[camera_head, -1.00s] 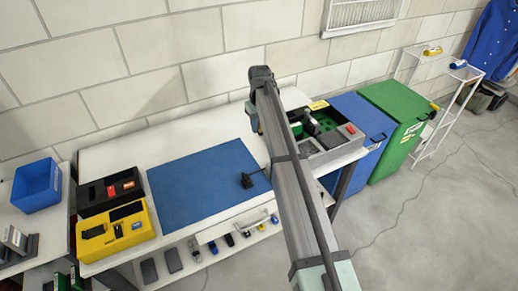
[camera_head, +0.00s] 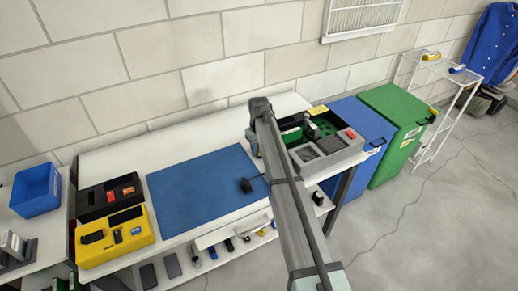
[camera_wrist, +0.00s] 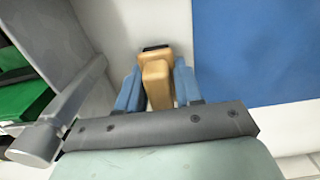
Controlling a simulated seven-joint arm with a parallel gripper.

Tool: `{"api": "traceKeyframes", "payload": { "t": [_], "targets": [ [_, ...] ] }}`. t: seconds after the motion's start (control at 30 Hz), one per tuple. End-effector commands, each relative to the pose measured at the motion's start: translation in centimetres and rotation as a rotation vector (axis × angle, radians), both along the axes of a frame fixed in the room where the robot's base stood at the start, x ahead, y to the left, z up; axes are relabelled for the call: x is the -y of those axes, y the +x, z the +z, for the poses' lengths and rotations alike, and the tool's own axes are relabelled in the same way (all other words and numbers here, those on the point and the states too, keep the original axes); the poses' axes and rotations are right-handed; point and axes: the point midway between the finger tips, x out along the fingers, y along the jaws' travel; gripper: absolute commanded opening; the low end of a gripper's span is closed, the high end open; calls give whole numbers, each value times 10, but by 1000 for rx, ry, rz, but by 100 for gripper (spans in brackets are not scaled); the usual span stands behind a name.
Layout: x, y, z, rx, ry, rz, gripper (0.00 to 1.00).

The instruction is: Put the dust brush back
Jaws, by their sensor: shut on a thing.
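In the wrist view my gripper (camera_wrist: 158,92) has its blue fingers closed on both sides of a tan, wooden-looking block, which I take to be the dust brush (camera_wrist: 156,72). A dark strip shows at its far end; its bristles cannot be made out. It is held over the white bench top, between the blue mat and the organiser. In the head view my arm hides most of the gripper and the brush. The grey organiser (camera_head: 343,158) with green-lined compartments stands just right of my arm. My arm covers part of its left side.
Yellow (camera_head: 140,240) and black (camera_head: 95,213) trays stand at the bench's left. Blue (camera_head: 350,108) and green (camera_head: 380,95) bins stand right of the bench.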

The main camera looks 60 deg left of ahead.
Motion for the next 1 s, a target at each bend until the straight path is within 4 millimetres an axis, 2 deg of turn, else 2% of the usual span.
{"api": "traceKeyframes", "payload": {
  "t": [0.27, 0.3, 0.57, 0.87, 1.0],
  "targets": [
    [0, 0, -2, 0, 0, 0, 2],
    [0, 0, -3, 0, 0, 0, 36],
    [0, 0, -2, 0, 0, 0, 61],
    [0, 0, 0, 0, 0, 0, 61],
    [0, 0, 13, 0, 2, 0, 61]
  ]
}}
